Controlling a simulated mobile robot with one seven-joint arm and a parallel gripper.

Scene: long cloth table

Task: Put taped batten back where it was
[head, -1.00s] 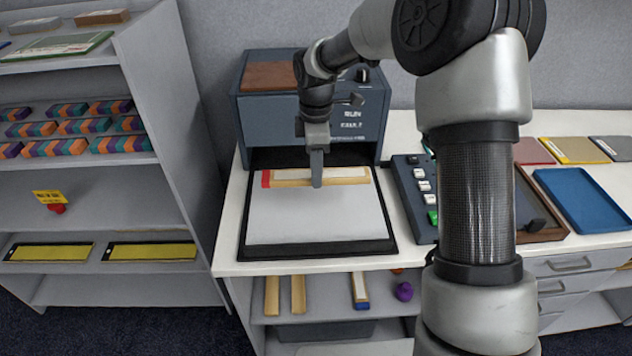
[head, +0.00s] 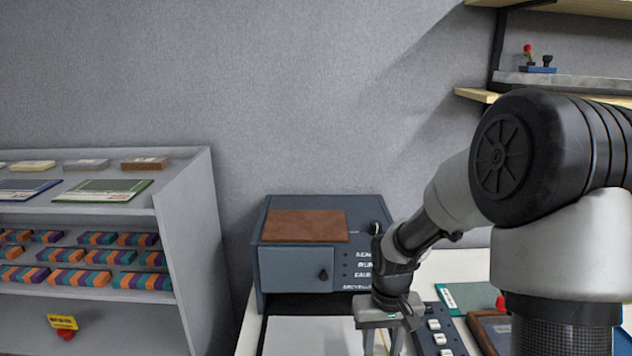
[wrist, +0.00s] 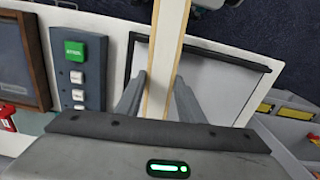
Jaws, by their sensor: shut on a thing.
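My gripper (head: 384,338) is at the lower middle of the head view, in front of the blue-grey machine's right side. In the wrist view its fingers (wrist: 158,85) are shut on the batten (wrist: 167,50), a long pale wood strip with a white band along its middle. The batten runs up out of the top of the wrist view. Its red-taped end is not visible now. The grey plate in a black frame (wrist: 208,82) lies beyond the fingers in the wrist view. The head view shows only the plate's far part (head: 310,337).
The blue-grey machine (head: 300,268) stands behind the plate. A button panel (head: 437,330) with a green button (wrist: 74,49) is beside it. A brown-framed tray (wrist: 25,60) lies past the panel. A grey shelf unit (head: 185,240) with striped blocks stands at left.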

